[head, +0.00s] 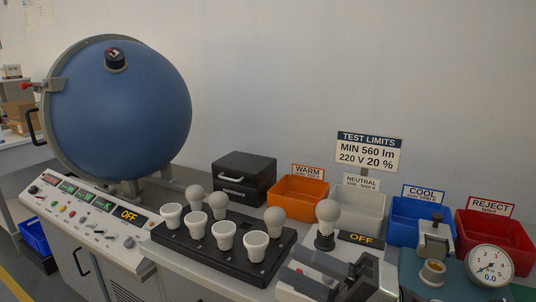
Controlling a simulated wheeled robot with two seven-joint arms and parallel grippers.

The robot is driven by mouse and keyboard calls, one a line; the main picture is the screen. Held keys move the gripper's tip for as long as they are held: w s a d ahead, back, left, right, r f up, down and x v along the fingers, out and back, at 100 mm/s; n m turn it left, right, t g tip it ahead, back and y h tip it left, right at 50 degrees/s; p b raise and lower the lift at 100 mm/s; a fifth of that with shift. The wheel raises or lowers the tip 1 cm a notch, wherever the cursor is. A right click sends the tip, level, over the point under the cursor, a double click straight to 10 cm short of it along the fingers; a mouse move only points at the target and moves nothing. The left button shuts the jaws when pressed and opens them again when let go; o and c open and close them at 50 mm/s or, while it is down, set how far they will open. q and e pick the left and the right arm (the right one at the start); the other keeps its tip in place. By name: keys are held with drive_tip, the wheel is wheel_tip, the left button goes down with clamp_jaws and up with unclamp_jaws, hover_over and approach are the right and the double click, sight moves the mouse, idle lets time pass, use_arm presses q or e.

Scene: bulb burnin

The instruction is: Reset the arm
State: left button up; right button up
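My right gripper (338,274) is at the bottom edge, low over the bench front. Its two grey fingers look apart, with no object visible between them; its lower part is cut off by the frame. My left gripper is not in view. A round white bulb (328,212) stands upright on a dark socket (324,241) just beyond my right gripper, apart from it. A small display (361,238) beside it reads OFF. A black rack (205,252) holds several bulbs, some round-headed (275,217) and some flared white ones (256,245).
A blue sphere (125,105) stands at the left behind a control panel (90,222). Orange (297,210), light grey (372,219), blue (402,232) and red (480,238) bins line the back. A clamp fixture (433,240) and dial gauge (490,266) stand right of my gripper.

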drive_tip(key=w+d+f+m+t+h, duration=0.1)
drive_tip(key=d+f+m+t+h, duration=0.35)
drive_tip(key=m, duration=0.75)
drive_tip(key=w+d+f+m+t+h, duration=0.1)
drive_tip(key=f+m+t+h, duration=0.5)
drive_tip(key=f+m+h, duration=0.4)
drive_tip(key=s+d+f+m+g+h, duration=0.3)
drive_tip(key=s+f+m+g, duration=0.3)
drive_tip(key=s+f+m, duration=0.4)
wheel_tip(320, 180, down, 5)
drive_tip(key=shift+s+d+r+p, duration=0.2)
drive_tip(key=shift+s+p, duration=0.15)
drive_tip(key=shift+s, duration=0.4)
